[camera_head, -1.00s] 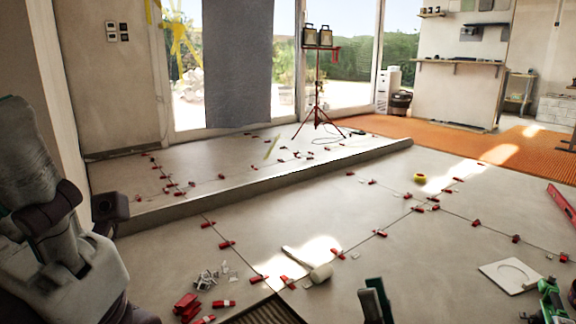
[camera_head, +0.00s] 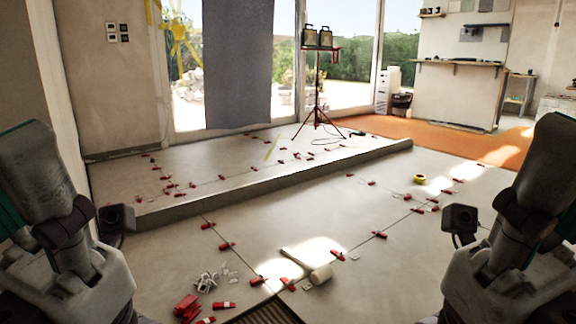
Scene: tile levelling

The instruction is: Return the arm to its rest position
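My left arm (camera_head: 60,215) stands folded at the left edge, with a small dark camera box (camera_head: 117,220) beside it. My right arm (camera_head: 520,215) stands folded at the right edge in a near mirror pose, with a similar dark box (camera_head: 460,219). The fingers of both grippers are out of view, so I cannot see what, if anything, they hold.
Red levelling wedges (camera_head: 337,256) line the joints of the tiled floor (camera_head: 290,225). A white-headed mallet (camera_head: 320,274) lies in front, near loose clips (camera_head: 210,281) and piled red wedges (camera_head: 187,306). A yellow tape roll (camera_head: 419,179) lies farther back. A raised step (camera_head: 270,183) crosses behind.

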